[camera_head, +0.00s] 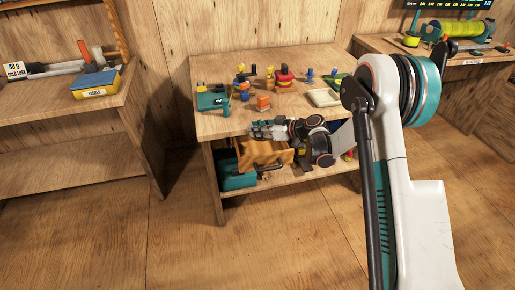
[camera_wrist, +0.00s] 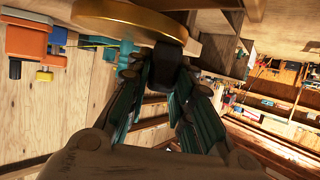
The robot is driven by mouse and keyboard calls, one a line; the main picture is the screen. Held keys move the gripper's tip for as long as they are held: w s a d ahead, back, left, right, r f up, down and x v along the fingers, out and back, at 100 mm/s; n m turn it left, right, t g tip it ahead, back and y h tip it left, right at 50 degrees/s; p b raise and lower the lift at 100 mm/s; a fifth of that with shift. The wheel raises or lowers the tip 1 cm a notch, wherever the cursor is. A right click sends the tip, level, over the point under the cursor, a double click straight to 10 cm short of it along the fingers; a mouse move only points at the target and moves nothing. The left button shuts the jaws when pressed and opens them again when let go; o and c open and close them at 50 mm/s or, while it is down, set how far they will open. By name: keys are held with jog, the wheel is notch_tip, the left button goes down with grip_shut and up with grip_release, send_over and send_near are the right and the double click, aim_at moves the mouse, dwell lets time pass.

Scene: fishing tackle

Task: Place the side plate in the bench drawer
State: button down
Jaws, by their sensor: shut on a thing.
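My gripper (camera_head: 262,129) reaches left just in front of the bench top's front edge, above the open bench drawer (camera_head: 264,153). In the wrist view my gripper (camera_wrist: 166,75) is shut on a dark stub joined to a round gold-rimmed disc, which looks like the side plate (camera_wrist: 130,18). I cannot make out the plate in the head view. The drawer is wooden and pulled out under the bench top; its inside is mostly hidden by my gripper.
The bench top (camera_head: 230,125) carries several small coloured parts, a teal block (camera_head: 212,101), an orange block (camera_head: 263,102) and a pale tray (camera_head: 322,98). A teal case (camera_head: 236,180) stands on the shelf below. The floor in front is clear. Side benches stand left and right.

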notch_tip(320, 180, down, 8)
jog(key=shift+r+b, duration=0.2)
jog(key=shift+b, duration=1.05)
jog(key=shift+s+f, duration=0.1)
jog(key=shift+f, duration=0.5)
jog(key=c, duration=1.7)
grip_release()
jog(key=shift+s+f, duration=0.1)
jog(key=shift+f, duration=0.05)
jog(key=shift+r, duration=0.55)
jog(key=p+v, duration=0.3)
jog(key=v, duration=0.9)
jog(key=shift+r+p, duration=0.15)
jog(key=shift+p, duration=0.2)
